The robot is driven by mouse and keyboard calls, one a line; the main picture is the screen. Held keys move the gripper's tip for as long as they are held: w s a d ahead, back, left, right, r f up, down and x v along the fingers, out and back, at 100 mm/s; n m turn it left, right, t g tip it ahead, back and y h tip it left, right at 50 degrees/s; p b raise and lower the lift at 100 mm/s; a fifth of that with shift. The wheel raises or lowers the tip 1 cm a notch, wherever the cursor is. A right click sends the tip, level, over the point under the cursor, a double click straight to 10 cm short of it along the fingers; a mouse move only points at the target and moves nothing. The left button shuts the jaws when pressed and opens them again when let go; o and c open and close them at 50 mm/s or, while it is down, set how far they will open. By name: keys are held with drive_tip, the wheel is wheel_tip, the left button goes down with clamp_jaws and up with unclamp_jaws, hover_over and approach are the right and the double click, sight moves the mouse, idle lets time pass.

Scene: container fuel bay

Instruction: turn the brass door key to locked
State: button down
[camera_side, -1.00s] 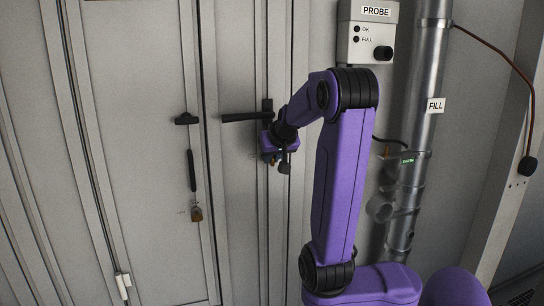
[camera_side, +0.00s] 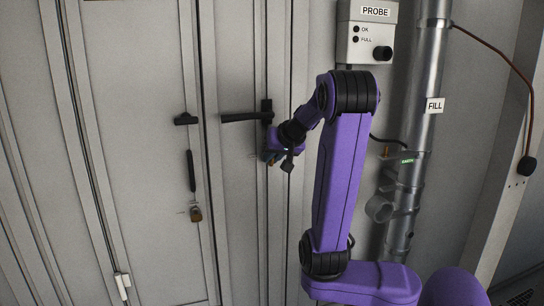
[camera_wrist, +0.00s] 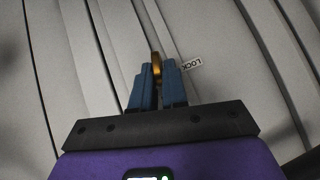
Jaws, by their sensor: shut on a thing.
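The brass door key (camera_wrist: 156,66) shows in the wrist view as a narrow golden piece, seen nearly edge-on. My gripper (camera_wrist: 157,82) has its two blue fingers closed on it, one on each side. In the side view my gripper (camera_side: 270,158) is at the door panel below the black lever handle. The key is hidden there by the gripper and wrist.
The black lever handle (camera_side: 246,117) sticks out left, just above my gripper. A PROBE box (camera_side: 367,32) and a metal FILL pipe (camera_side: 417,130) are at the right, behind my arm.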

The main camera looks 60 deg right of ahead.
drive_tip(key=shift+s+d+f+m+t+y, duration=0.2)
drive_tip(key=shift+m+t+y, duration=0.6)
drive_tip(key=shift+m+t, duration=0.65)
drive_tip(key=shift+s+d+f+m+t+y, duration=0.1)
drive_tip(key=shift+f+m+t+y, duration=0.2)
drive_tip(key=shift+m+t+y, duration=1.1)
drive_tip(key=shift+s+d+f+m+t+y, duration=0.1)
drive_tip(key=shift+f+m+t+y, duration=0.15)
drive_tip(key=shift+m+t, duration=1.25)
drive_tip(key=shift+n+t, duration=0.45)
drive_tip(key=shift+t, duration=0.3)
drive_tip(key=c, duration=1.2)
unclamp_jaws()
drive_tip(key=shift+c, duration=0.2)
